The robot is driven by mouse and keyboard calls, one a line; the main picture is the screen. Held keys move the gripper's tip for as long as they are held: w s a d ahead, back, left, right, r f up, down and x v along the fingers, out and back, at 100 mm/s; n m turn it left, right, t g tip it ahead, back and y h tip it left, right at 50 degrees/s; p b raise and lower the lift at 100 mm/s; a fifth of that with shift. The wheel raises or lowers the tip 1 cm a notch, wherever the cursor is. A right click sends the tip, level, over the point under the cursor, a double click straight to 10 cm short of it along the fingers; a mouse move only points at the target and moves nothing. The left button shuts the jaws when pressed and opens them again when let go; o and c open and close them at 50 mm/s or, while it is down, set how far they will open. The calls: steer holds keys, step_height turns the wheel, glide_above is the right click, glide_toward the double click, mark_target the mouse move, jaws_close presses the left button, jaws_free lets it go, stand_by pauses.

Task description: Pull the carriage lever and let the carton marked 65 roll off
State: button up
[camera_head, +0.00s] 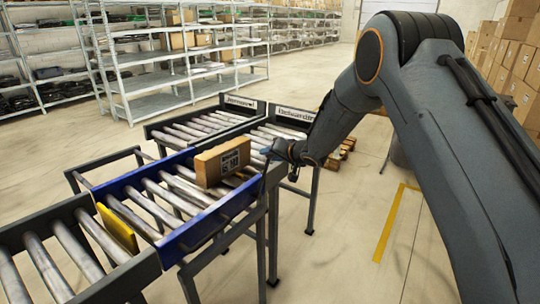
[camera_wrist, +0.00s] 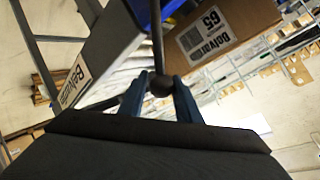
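The carton marked 65 (camera_head: 222,162) sits on the rollers at the far right part of the blue-framed carriage (camera_head: 208,228). Its label reads Belvardo 65 in the wrist view (camera_wrist: 208,33). The carriage lever (camera_head: 264,180) is a thin dark rod at the carriage's right side. In the wrist view its round black knob (camera_wrist: 160,86) lies between the two blue fingers of my gripper (camera_wrist: 160,82). The fingers appear closed against both sides of the knob. In the head view my gripper (camera_head: 268,152) is just right of the carton, partly hidden by its dark wrist.
Two roller lanes lie beyond the carriage, the left sign (camera_head: 240,101) hard to read and the right sign (camera_head: 295,114) reading Belvardo. A yellow plate (camera_head: 118,228) stands at the near feed conveyor (camera_head: 75,250).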

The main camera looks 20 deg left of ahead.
steer(key=o, duration=0.4)
steer(key=shift+w+d+f, duration=0.15)
steer(key=shift+w+d, duration=0.05)
steer(key=shift+d, duration=0.1)
steer(key=shift+c, duration=0.2)
steer(key=shift+s+a, duration=0.15)
steer(key=shift+a, duration=0.1)
steer(key=b+v, duration=0.1)
steer(key=v, duration=0.6)
steer(key=shift+s+d+r, duration=0.2)
steer(key=shift+d+r, duration=0.1)
steer(key=s+d+m+g+h, duration=0.1)
steer(key=s+d+h, duration=0.35)
steer(key=d, duration=0.95)
steer(key=s+d+m+h, duration=0.1)
steer(key=s+d+h, duration=0.4)
steer(key=d, duration=0.9)
steer(key=s+d+f+g, duration=0.1)
steer(key=s+d+g, duration=0.2)
steer(key=s, duration=1.1)
steer(key=s+d+f+g, duration=0.1)
steer(key=s+d+g, duration=0.2)
steer(key=s+d, duration=0.5)
steer(key=s, duration=0.6)
